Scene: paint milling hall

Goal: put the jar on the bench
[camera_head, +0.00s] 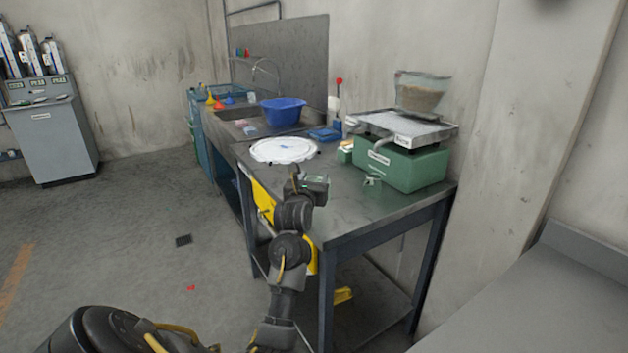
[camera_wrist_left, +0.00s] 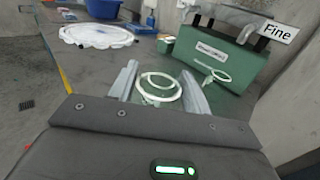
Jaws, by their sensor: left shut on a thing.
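The jar (camera_wrist_left: 160,88) is clear glass with a pale ring-shaped rim, seen from above between the two fingers in the left wrist view. My left gripper (camera_head: 317,184) is shut on it, over the near left part of the steel bench (camera_head: 345,215). In the head view, the jar is small and mostly hidden by the gripper. I cannot tell whether its base touches the bench top. The bench top also shows in the left wrist view (camera_wrist_left: 110,70). My right gripper is in neither view.
A green machine (camera_head: 405,165) with a grey top stands at the bench's right. A small pale ringed object (camera_head: 372,180) is before it. A white round disc (camera_head: 284,150) and a blue basin (camera_head: 283,110) lie farther back. The middle of the bench is clear.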

